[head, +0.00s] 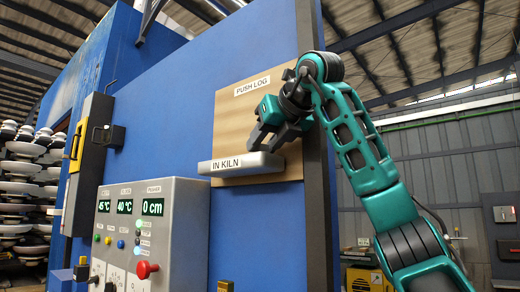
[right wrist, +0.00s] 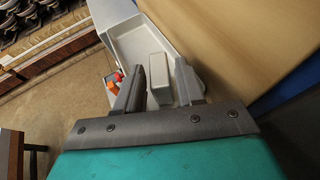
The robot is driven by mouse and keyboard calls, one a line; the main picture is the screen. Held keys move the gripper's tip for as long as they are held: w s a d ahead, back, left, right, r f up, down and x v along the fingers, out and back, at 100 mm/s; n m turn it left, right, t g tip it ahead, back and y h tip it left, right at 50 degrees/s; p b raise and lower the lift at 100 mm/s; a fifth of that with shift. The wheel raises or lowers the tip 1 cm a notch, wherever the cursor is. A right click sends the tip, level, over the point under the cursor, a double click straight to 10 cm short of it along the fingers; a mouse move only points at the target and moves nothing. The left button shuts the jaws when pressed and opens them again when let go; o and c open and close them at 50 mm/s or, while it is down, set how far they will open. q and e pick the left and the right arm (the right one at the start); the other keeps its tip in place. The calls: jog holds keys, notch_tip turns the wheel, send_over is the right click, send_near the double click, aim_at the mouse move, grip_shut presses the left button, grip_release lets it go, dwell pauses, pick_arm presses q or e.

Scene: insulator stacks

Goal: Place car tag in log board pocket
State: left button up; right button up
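The log board (head: 228,125) is a wooden panel marked PUSH LOG on the blue kiln wall. Its pale pocket (head: 236,168), marked IN KILN, sticks out near the lower edge; the pocket (right wrist: 133,48) shows as an open tray in the right wrist view. My right gripper (head: 275,125) is just above the pocket. In the right wrist view its fingers (right wrist: 160,82) are apart, pointing into the pocket. A small pale block, seemingly the car tag (right wrist: 158,70), stands upright between them, with a gap on its right side. The tag is hidden in the head view. My left gripper is not in view.
A grey control panel (head: 165,222) with displays and a red button (head: 146,270) stands left of and below the pocket. A dark vertical post (head: 315,190) runs right of the board. Stacked insulators (head: 25,172) stand at the far left.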

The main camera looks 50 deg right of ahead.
jog(key=v, duration=0.9)
jog(key=shift+s+r, duration=0.15)
jog(key=shift+s, duration=0.2)
jog(key=shift+a, duration=0.1)
